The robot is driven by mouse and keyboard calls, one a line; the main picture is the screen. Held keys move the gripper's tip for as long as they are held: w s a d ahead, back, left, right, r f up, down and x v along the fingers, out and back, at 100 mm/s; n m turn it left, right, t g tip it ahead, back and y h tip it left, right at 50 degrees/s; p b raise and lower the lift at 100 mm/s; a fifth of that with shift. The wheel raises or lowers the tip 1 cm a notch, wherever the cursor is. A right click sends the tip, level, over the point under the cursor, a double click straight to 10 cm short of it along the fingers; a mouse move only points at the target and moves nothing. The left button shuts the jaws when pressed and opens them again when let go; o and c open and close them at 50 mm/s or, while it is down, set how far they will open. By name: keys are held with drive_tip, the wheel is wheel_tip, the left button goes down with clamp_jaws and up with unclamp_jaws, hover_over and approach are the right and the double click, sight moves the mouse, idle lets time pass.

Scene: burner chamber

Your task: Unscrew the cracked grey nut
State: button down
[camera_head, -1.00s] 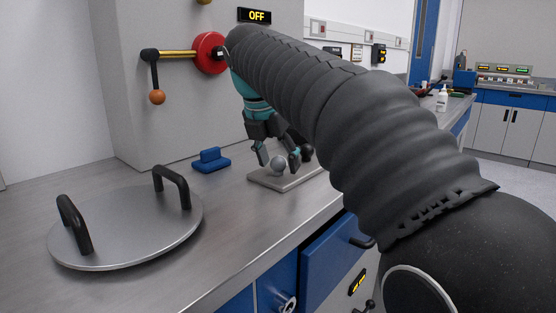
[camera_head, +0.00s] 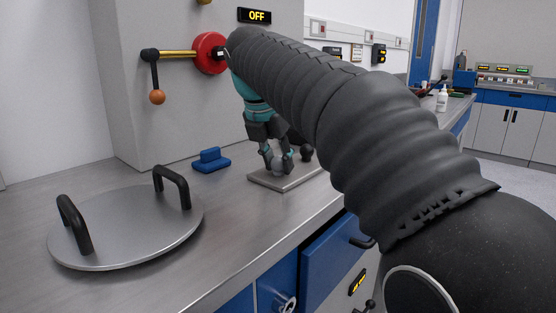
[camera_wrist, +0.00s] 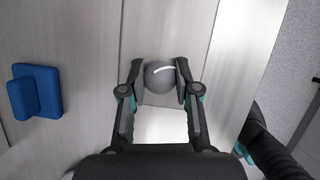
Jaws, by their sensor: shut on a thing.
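The grey nut (camera_wrist: 160,80) is a rounded grey piece with a pale curved mark on top. It sits between the two fingers of my gripper (camera_wrist: 159,84) in the wrist view, one finger on each side. My gripper (camera_head: 276,165) points down and is shut on the nut. In the head view the nut (camera_head: 277,170) is mostly hidden by the fingers, low over a flat grey plate (camera_head: 287,183) on the bench. I cannot tell from here how the nut is joined to the plate.
A dark round knob (camera_head: 306,152) stands close behind my gripper. A blue block (camera_head: 211,160) lies to the left, and a round metal lid (camera_head: 125,228) with two black handles lies in front. A red wheel (camera_head: 209,53) with a brass rod is on the wall, near an OFF sign (camera_head: 255,16).

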sight(278, 157)
drive_tip(key=n, duration=0.2)
drive_tip(key=n+y, duration=0.1)
drive_tip(key=n, duration=0.1)
drive_tip(key=shift+d+t+y, duration=0.15)
drive_tip(key=shift+t+y, duration=0.15)
drive_tip(key=shift+t, duration=0.1)
drive_tip(key=shift+n+y, duration=0.7)
drive_tip(key=shift+n, duration=1.2)
drive_tip(key=shift+c, duration=2.2)
unclamp_jaws()
drive_tip(key=shift+r, duration=1.75)
